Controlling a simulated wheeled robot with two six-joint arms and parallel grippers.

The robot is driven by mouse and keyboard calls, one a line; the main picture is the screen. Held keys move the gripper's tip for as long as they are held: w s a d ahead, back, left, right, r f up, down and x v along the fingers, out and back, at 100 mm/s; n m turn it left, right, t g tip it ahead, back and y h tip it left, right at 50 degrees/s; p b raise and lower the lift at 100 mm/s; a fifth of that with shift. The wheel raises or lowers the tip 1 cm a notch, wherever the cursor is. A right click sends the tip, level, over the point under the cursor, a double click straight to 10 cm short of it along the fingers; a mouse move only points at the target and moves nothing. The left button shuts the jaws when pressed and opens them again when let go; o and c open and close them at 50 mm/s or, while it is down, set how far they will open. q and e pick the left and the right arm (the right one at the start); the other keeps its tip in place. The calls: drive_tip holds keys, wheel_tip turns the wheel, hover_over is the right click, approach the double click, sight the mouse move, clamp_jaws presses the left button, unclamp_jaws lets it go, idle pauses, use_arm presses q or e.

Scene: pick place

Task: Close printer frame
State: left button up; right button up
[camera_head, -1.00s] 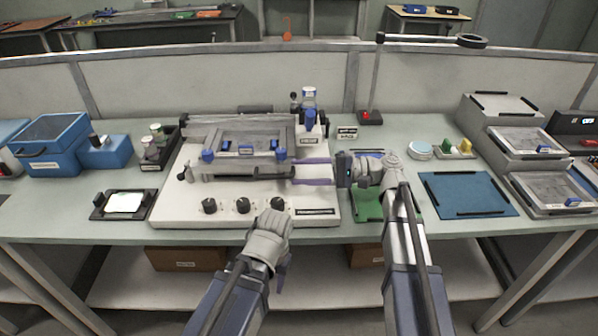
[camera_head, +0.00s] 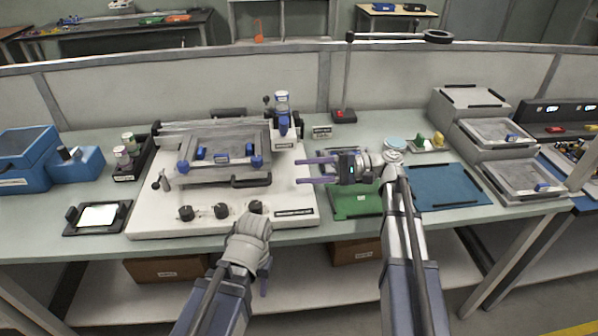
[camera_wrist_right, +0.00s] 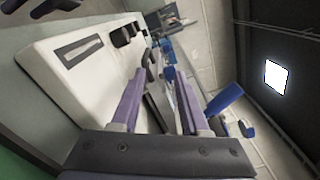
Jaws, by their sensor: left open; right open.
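The white printer (camera_head: 140,222) stands on the bench with knobs along its front. Its grey frame (camera_head: 222,137) with blue clamps lies over the printer bed, and a dark handle (camera_head: 250,182) shows at its front. Whether the frame is fully down I cannot tell. My right gripper (camera_head: 298,171) is open and empty, its purple fingers pointing left, just right of the handle and apart from it. In the right wrist view its fingers (camera_wrist_right: 160,80) are spread, with the printer beyond. My left gripper (camera_head: 264,288) hangs in front of the bench edge, fingers mostly hidden.
A green mat (camera_head: 355,205) lies right of the printer and a blue mat (camera_head: 447,188) further right. A dark tray with a white pad (camera_head: 97,216) lies at left. Grey stacked trays (camera_head: 520,175) stand at right. A lamp stand (camera_head: 344,116) rises behind.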

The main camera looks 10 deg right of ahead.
drive_tip(key=shift+d, duration=0.65)
